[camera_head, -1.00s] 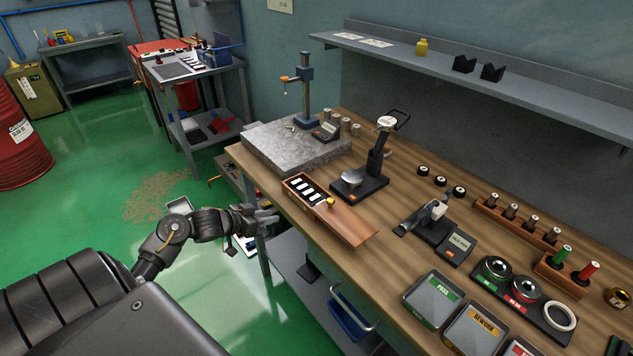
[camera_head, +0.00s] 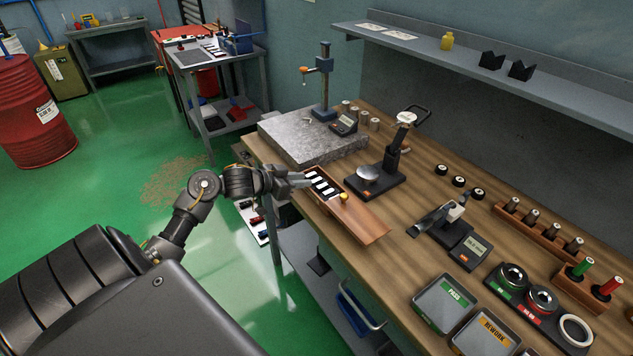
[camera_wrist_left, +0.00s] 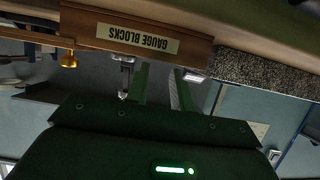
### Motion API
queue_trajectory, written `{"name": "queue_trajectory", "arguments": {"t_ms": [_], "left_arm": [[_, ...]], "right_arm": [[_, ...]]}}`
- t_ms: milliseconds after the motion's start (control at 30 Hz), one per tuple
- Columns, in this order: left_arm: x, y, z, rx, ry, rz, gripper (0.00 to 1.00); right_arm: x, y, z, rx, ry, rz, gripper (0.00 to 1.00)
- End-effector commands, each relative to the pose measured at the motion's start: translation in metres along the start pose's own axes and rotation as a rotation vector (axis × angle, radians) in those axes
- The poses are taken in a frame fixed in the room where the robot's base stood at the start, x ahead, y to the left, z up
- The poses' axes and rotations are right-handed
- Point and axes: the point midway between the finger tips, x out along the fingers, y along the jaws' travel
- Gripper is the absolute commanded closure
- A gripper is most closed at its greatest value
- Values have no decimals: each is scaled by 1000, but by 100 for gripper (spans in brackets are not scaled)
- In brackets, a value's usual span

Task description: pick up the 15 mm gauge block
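The gauge blocks (camera_head: 323,184) are several small pale blocks in dark slots of a wooden box (camera_head: 362,222) near the bench's left edge. I cannot read sizes, so I cannot tell which is the 15 mm one. My left gripper (camera_head: 300,180) is just left of the box's far end, apparently apart from the blocks. In the left wrist view, the fingers (camera_wrist_left: 161,72) are apart with nothing seen between them. The box's "GAUGE BLOCKS" label (camera_wrist_left: 137,38) appears upside down there, above the fingertips. My right gripper is out of view.
A granite plate (camera_head: 306,140) with a stand lies behind the box. A black stand with a round plate (camera_head: 369,173) is right of it. A small yellow knob (camera_head: 344,197) rises from the box. A digital gauge (camera_head: 466,246) and trays (camera_head: 444,303) are further right.

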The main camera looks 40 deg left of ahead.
Motion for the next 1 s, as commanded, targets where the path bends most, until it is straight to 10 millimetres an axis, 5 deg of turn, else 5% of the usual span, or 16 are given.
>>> {"name": "queue_trajectory", "arguments": {"t_ms": [333,667,867,1000], "left_arm": [[45,0,0,-5,1,-1,76],[52,0,1,-1,0,-1,76],[52,0,1,-1,0,-1,100],[52,0,0,-1,0,-1,100]], "right_arm": [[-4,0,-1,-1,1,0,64],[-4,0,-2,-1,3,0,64],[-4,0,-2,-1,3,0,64],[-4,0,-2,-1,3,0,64]]}}
